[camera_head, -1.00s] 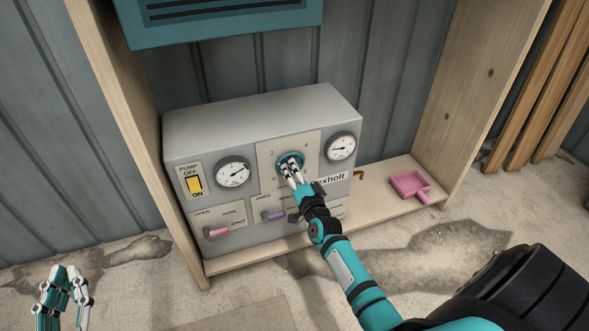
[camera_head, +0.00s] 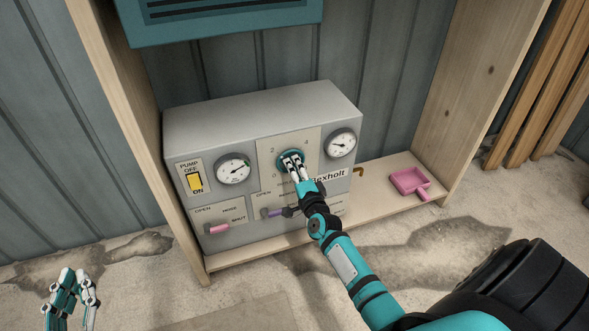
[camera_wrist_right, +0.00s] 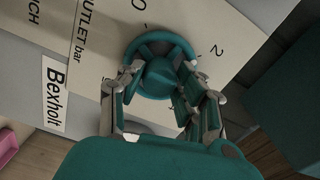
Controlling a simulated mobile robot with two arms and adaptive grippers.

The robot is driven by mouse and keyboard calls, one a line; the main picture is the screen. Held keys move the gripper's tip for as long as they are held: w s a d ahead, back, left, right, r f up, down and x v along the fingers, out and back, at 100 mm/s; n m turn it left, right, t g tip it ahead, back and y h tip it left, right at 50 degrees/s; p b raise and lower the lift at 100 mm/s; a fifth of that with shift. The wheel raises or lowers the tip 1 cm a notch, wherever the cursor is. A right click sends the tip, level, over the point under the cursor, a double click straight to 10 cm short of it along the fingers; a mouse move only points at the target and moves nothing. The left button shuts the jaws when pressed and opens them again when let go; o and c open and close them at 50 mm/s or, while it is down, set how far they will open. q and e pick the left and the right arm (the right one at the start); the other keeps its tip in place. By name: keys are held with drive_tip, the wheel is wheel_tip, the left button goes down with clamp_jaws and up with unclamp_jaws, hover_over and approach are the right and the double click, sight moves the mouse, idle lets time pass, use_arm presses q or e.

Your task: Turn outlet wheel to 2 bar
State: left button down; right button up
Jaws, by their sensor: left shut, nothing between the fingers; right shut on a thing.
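The outlet wheel is a teal round handwheel (camera_head: 287,154) on the front of a grey pump box, on a pale plate with the marks 0, 2 and 4 around it. My right gripper (camera_head: 293,165) is shut on the wheel, its fingers covering the lower part. In the right wrist view the fingers (camera_wrist_right: 165,100) lie on either side of the wheel's hub, inside the teal rim (camera_wrist_right: 150,38). The wheel's exact setting is hard to read. My left gripper (camera_head: 72,288) is shut and empty at the lower left, away from the box.
The grey box (camera_head: 260,112) stands on a wooden shelf between two upright boards. It carries a left gauge (camera_head: 232,170), a right gauge (camera_head: 340,144), a yellow pump switch (camera_head: 195,182), a pink lever (camera_head: 218,229) and a purple lever (camera_head: 273,213). A pink scoop (camera_head: 409,182) lies right.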

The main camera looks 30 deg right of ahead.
drive_tip(key=o, duration=1.1)
drive_tip(key=shift+o, duration=0.2)
drive_tip(key=v, duration=1.2)
